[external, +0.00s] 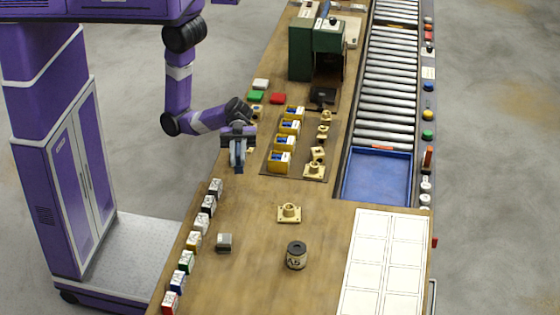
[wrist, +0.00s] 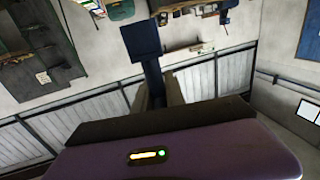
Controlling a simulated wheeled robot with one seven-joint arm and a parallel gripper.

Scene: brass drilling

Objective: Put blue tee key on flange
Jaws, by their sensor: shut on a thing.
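My gripper (wrist: 160,90) is shut on the blue tee key (wrist: 141,40), which stands out beyond the fingers in the wrist view, its broad dark-blue end farthest away. In the external view my gripper (external: 237,160) is at the left edge of the bench, and the key cannot be clearly told from the fingers there. A brass flange (external: 289,213) with a raised round hub sits on bare wood, right of and nearer than my gripper. Another flange-like brass part (external: 314,171) is on the brown mat. My gripper is apart from both.
Several yellow boxes (external: 279,162) with blue contents line the mat. A dark labelled can (external: 297,255) and a grey block (external: 224,243) stand nearer. Small coloured boxes (external: 186,263) line the left edge. A blue tray (external: 377,176) and rollers are right. Wood around the nearer flange is clear.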

